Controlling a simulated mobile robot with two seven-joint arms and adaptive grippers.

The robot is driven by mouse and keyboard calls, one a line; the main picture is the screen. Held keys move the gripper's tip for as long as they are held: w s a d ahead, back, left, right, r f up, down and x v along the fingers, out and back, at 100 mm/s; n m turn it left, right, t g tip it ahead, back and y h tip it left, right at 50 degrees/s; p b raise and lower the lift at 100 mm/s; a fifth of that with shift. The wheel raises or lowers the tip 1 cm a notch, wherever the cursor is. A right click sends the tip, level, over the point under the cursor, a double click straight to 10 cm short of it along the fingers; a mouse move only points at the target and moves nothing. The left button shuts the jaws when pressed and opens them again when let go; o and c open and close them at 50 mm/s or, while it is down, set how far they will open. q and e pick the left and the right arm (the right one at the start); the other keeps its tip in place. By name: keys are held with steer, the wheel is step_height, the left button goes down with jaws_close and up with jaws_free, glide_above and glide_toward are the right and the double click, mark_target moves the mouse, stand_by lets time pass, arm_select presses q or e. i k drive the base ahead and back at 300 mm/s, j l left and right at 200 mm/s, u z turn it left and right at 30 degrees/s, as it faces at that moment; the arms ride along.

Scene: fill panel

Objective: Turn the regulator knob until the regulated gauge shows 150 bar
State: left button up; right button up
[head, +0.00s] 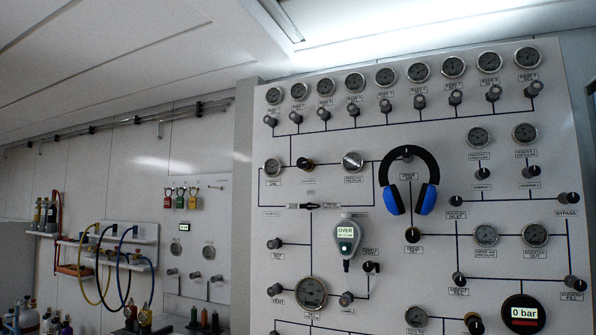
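The fill panel (440,135) fills the right half of the head view. On its left side is a dark knob with an orange mark (305,164), which looks like the regulator knob. A round gauge (273,168) sits to its left. Another round, silver-rimmed gauge (352,162) sits to its right, above a label that seems to end in "pressure"; glare hides its face. The small labels and needles are too small to read surely, so I cannot tell the regulated reading. Neither of my grippers is in view, and nothing touches the knob.
Blue-and-black ear defenders (427,200) hang on the panel. Below the knob, a handheld meter (345,237) reads "OVER". A round display (524,314) reads "0 bar" at lower right. Hoses (125,265) hang at left; bottles (28,315) stand at lower left.

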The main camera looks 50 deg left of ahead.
mark_target(303, 163)
steer(key=u, duration=1.6)
